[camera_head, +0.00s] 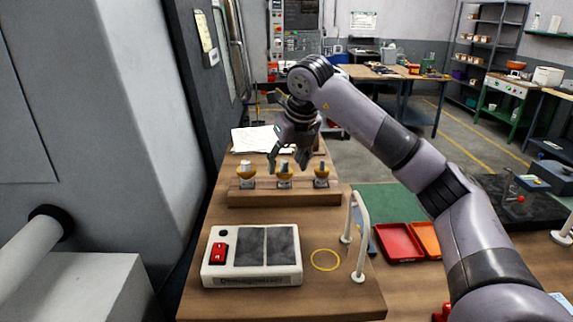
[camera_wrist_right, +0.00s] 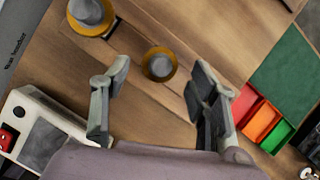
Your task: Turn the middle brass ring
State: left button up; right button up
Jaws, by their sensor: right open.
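Three brass rings with grey centres stand in a row on a raised wooden block (camera_head: 262,198) in the head view: the left ring (camera_head: 246,171), the middle ring (camera_head: 284,174) and the right ring (camera_head: 321,172). My right gripper (camera_head: 288,170) is open, pointing down at the middle ring, with one finger to each side. The right wrist view shows the middle ring (camera_wrist_right: 158,65) between and beyond the open fingertips (camera_wrist_right: 160,75). The left ring (camera_wrist_right: 90,14) is at its top edge; the right ring does not show there. I cannot tell whether the fingers touch anything. My left gripper is not in view.
A white box with a red switch (camera_head: 252,277) sits on the bench in front of the block. A white handle (camera_head: 361,235) rises at the right. Red (camera_head: 398,243) and orange trays lie further right. Papers (camera_head: 256,139) lie behind. A grey machine wall stands left.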

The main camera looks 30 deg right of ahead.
jog(key=v, duration=1)
jog(key=shift+s+r, duration=0.25)
jog(key=shift+r, duration=0.1)
jog(key=shift+f, duration=0.1)
